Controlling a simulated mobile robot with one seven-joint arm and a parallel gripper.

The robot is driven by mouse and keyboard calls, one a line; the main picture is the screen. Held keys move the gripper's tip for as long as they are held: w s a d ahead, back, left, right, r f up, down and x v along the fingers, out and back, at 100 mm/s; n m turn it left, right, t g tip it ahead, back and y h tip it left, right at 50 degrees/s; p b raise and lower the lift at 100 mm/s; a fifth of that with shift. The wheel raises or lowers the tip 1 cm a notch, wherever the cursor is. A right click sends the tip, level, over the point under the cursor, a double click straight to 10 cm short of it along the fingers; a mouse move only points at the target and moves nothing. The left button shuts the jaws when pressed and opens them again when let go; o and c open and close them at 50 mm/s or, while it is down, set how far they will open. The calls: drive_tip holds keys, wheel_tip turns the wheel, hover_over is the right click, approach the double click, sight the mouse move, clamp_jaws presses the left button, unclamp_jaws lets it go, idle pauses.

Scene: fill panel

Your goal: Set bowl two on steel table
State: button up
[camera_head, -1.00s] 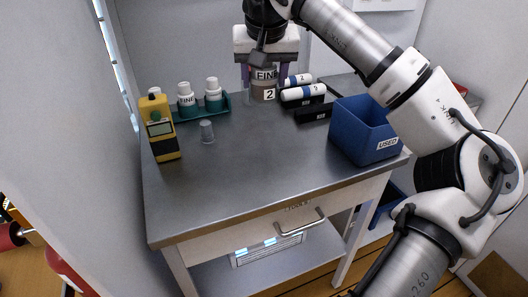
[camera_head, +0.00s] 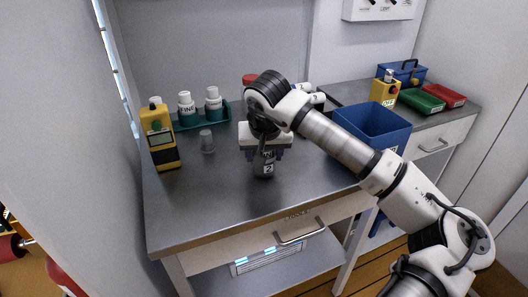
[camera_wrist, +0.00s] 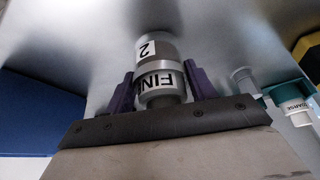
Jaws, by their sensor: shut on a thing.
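Bowl two (camera_head: 264,168) is a small grey vessel with a "2" label and a "FINE" label. My gripper (camera_head: 265,154) is shut on it from above, over the middle front of the steel table (camera_head: 215,190). In the wrist view, the purple fingers (camera_wrist: 160,92) grip both sides of bowl two (camera_wrist: 157,52), and its labels show. It looks upright, with its bottom at or very near the tabletop; I cannot tell whether it touches.
A teal rack (camera_head: 200,119) with white-capped bottles stands at the back left. A blue bin (camera_head: 372,128) stands right. The table's front middle is clear.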

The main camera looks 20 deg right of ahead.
drive_tip(key=shift+f+b, duration=0.15)
drive_tip(key=shift+b, duration=0.15)
drive_tip(key=o, duration=1)
drive_tip(key=shift+r+p, duration=0.3)
drive_tip(key=shift+p, duration=0.1)
drive_tip(key=b+v, duration=0.1)
drive_tip(key=v, duration=1.1)
drive_tip(key=shift+s+f+b, duration=0.1)
drive_tip(key=shift+b, duration=0.2)
drive_tip(key=shift+f, duration=0.1)
